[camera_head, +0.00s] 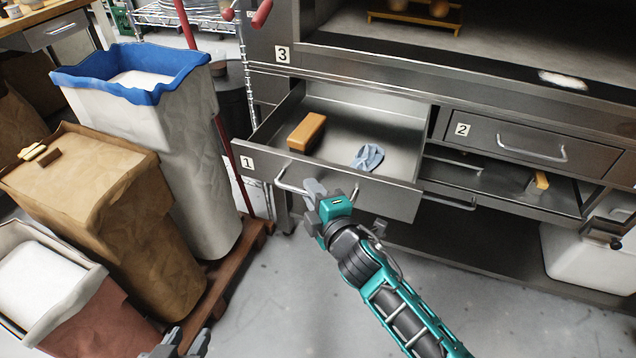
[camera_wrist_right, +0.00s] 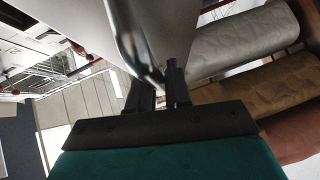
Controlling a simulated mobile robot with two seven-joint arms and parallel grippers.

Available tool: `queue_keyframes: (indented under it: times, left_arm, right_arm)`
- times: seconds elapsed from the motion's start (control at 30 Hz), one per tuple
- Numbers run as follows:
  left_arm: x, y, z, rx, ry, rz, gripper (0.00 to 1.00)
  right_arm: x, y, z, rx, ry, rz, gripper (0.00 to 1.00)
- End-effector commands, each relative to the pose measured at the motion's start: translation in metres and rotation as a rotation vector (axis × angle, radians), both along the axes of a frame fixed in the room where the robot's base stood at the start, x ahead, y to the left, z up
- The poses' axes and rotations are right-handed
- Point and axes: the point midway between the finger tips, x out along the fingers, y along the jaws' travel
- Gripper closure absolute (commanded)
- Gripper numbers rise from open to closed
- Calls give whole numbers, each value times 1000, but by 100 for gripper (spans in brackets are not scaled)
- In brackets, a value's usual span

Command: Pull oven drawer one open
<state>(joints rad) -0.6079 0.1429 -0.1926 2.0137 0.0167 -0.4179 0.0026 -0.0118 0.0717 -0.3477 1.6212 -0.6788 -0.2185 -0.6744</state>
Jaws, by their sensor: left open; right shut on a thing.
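Oven drawer one (camera_head: 395,199), a steel drawer with a "1" label, stands pulled out from the oven, and its inside shows. An orange-brown block (camera_head: 306,132) and a crumpled blue cloth (camera_head: 367,157) lie in it. My right gripper (camera_head: 316,188) is at the front of the drawer, shut on its bar handle (camera_head: 286,186). In the right wrist view the shiny handle (camera_wrist_right: 128,35) runs down to the dark fingers (camera_wrist_right: 158,88); the fingers partly hide it. My left gripper (camera_head: 184,345) is open and empty at the bottom edge, low and apart from the drawer.
Drawer two (camera_head: 530,143) is shut, right of drawer one. Below it a low shelf (camera_head: 480,178) holds a small block. A blue-rimmed bin (camera_head: 180,130) and a brown paper sack (camera_head: 85,185) stand close at left on a wooden pallet. Bare floor lies in front.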

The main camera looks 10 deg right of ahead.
Motion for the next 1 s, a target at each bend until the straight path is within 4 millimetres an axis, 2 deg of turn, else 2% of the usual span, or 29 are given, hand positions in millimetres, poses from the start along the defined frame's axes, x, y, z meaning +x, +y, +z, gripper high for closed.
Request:
queue_keyframes:
  times: [0.2, 0.57, 0.6, 0.73, 1.0]
  left_arm:
    - [0, 0, 1, 1, -1, 0, 57]
    - [0, 1, 1, 2, -2, 0, 57]
    - [0, 1, 1, 2, -1, 0, 57]
    - [0, 1, 1, 4, -2, -2, 57]
    - [0, 2, 1, 5, -2, -3, 57]
  right_arm:
    - [-8, 5, 0, 0, 1, -1, 100]
    - [-8, 5, -1, 0, 1, 0, 100]
    - [-8, 5, -1, 0, 1, 0, 78]
    - [-8, 5, 0, 0, 0, 0, 66]
    - [-8, 5, 0, 0, 0, 0, 64]
